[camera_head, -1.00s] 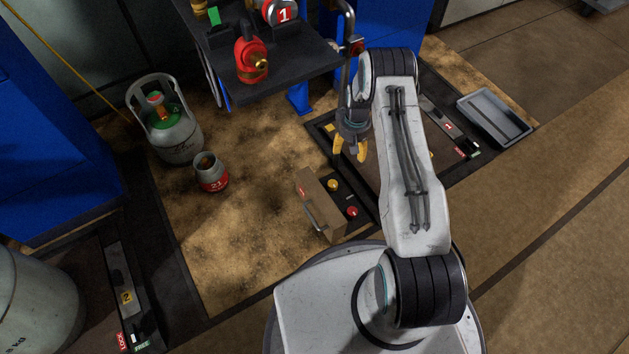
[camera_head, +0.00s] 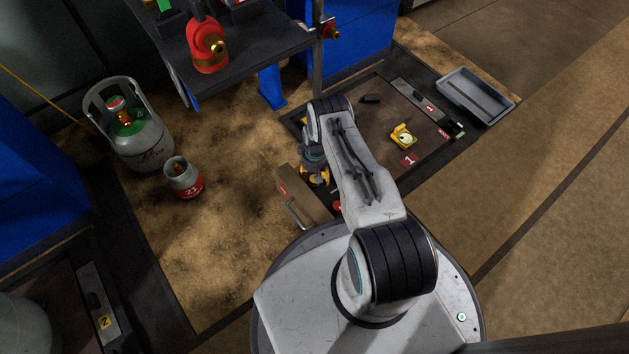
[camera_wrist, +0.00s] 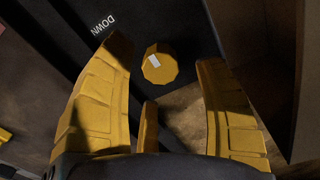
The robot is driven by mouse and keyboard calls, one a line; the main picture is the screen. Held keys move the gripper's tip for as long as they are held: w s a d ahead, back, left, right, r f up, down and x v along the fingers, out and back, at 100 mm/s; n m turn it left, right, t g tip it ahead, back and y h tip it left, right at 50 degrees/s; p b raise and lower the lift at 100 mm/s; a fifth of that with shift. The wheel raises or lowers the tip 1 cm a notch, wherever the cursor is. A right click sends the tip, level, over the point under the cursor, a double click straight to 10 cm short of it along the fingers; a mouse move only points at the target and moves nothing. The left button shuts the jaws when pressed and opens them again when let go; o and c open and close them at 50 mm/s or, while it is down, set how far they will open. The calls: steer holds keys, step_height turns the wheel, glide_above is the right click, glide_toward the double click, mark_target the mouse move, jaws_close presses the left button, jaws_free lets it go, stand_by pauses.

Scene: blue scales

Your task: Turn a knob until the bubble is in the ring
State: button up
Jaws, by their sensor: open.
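The yellow knob (camera_wrist: 159,66) has a white mark and sits on a black panel (camera_wrist: 177,20) lettered DOWN in the wrist view. My gripper (camera_head: 318,178) is open, its yellow fingers on either side of the knob in the wrist view; I cannot tell whether they touch it. In the head view my gripper and arm hide the yellow knob. A red knob (camera_head: 338,206) shows partly beside my arm. The yellow level with a pale round vial (camera_head: 403,136) lies on the dark scale platform (camera_head: 375,98); its bubble is too small to make out.
A brown box with a handle (camera_head: 289,196) stands just left of my gripper. A black shelf (camera_head: 250,50) with a red cylinder (camera_head: 207,46) overhangs behind. A grey tray (camera_head: 474,95) lies right.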

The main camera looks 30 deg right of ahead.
steer(key=shift+f+b, duration=0.55)
steer(key=shift+f, duration=0.85)
steer(key=shift+c, duration=0.4)
steer(key=c, duration=1.1)
